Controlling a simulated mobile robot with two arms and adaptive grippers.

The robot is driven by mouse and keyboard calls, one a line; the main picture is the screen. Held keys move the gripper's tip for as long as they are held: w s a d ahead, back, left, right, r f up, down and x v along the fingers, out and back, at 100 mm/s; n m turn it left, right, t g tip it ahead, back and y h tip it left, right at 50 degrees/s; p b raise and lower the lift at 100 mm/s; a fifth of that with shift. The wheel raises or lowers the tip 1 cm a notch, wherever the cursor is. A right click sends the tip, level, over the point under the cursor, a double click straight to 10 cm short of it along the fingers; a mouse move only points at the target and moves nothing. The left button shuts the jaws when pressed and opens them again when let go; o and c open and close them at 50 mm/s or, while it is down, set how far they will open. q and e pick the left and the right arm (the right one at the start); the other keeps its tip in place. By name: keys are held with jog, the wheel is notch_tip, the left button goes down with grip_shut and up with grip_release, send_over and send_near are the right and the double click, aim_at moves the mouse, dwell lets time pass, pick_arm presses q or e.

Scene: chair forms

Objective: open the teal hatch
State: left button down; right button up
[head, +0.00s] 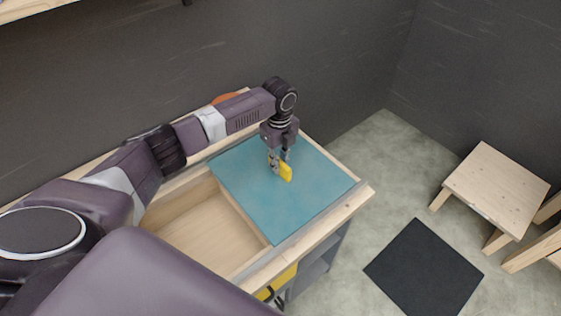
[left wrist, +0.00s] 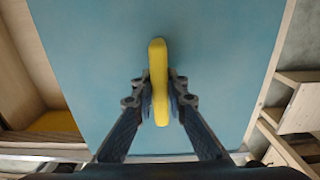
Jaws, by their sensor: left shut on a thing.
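The teal hatch (head: 300,205) is a flat panel in the top of a wooden cabinet. It covers the right part of the opening, and a bare wooden compartment (head: 205,230) shows to its left. A yellow handle (head: 286,172) stands on the hatch; in the left wrist view the handle (left wrist: 158,80) runs upright in the picture. My left gripper (head: 280,162) is over the hatch, its two fingers (left wrist: 160,98) closed on either side of the handle. My right gripper does not show.
The cabinet's light wood rim (head: 355,200) surrounds the opening. A yellow item (head: 277,283) shows on the cabinet's front. A dark wall stands behind. On the floor to the right are a black mat (head: 423,270) and a wooden stool (head: 497,185). Grey floor lies between.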

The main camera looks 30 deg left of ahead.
pick_arm(q)
jog(key=c, duration=1.9)
grip_release()
jog(key=shift+r, duration=0.1)
jog(key=shift+c, duration=0.2)
jog(key=shift+r, duration=0.15)
notch_tip(320, 180, up, 12)
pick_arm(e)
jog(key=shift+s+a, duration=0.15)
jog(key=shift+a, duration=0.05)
